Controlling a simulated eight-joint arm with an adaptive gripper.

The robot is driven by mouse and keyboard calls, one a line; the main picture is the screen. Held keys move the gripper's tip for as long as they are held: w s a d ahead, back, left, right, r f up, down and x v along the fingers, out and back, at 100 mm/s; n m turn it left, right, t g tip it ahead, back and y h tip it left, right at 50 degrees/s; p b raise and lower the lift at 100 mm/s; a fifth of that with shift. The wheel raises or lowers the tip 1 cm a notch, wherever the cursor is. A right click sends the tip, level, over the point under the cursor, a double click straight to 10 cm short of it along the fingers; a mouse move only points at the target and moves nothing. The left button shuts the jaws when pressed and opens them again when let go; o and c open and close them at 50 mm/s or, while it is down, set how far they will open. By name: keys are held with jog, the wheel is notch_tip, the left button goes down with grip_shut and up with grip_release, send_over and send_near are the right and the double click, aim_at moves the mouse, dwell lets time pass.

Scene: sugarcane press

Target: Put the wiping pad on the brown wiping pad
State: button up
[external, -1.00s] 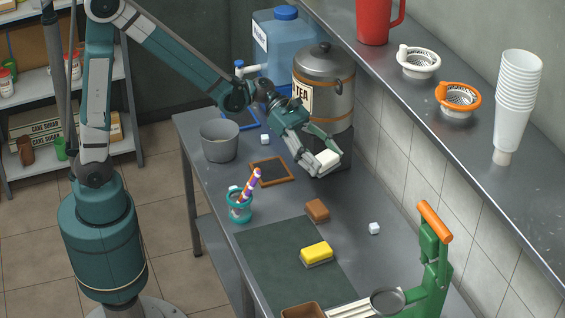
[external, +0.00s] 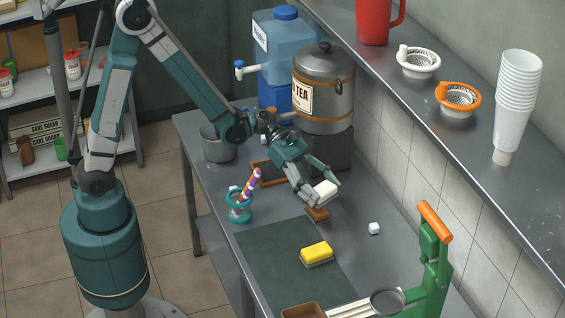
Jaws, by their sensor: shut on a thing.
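My gripper (external: 322,193) is shut on a white wiping pad (external: 325,190). It holds the pad just above the brown wiping pad (external: 317,213), which lies on the grey table. The white pad and fingers overlap the back part of the brown pad in this view. I cannot tell whether the two pads touch. A yellow pad (external: 316,252) with a grey underside lies on the dark green mat, nearer the camera.
A teal cup with striped straws (external: 240,205) stands left. The tea urn (external: 324,90) stands behind my gripper, and the green press (external: 432,255) is at front right. The dark mat (external: 275,255) has free room.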

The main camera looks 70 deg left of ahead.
jog(key=shift+f, duration=0.9)
jog(key=shift+f+b, duration=0.75)
jog(key=shift+f, duration=1.2)
jog(key=shift+f, duration=0.1)
jog(key=o, duration=0.9)
